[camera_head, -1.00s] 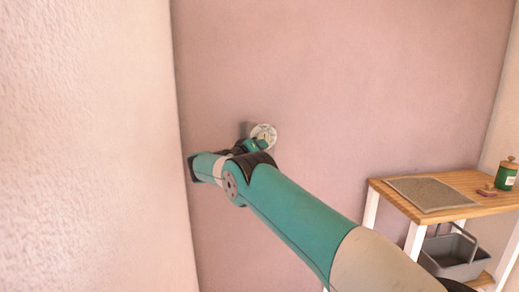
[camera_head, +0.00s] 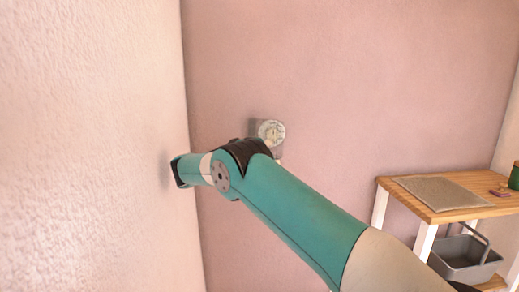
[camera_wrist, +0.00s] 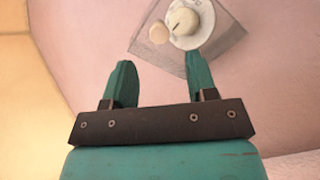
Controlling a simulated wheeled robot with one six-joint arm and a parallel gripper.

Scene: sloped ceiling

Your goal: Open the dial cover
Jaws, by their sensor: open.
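The dial (camera_head: 271,131) is a pale round disc on the pink wall, just beyond my arm in the head view. In the wrist view the white dial (camera_wrist: 183,22) has a cream centre with a dark mark. A greyish, see-through square cover (camera_wrist: 229,37) surrounds it, with a small cream round knob (camera_wrist: 158,33) at lower left. I cannot tell whether the cover is shut or ajar. My gripper (camera_wrist: 160,72) is open with nothing between its fingers; its right fingertip overlaps the cover's lower edge in the picture, contact unclear. My arm mostly hides the gripper in the head view.
A textured pale wall (camera_head: 90,140) stands close on the left, near my wrist. At right is a wooden table (camera_head: 460,210) with white legs, a grey mat (camera_head: 440,191), and a grey basket (camera_head: 465,258) below. The pink wall right of the dial is clear.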

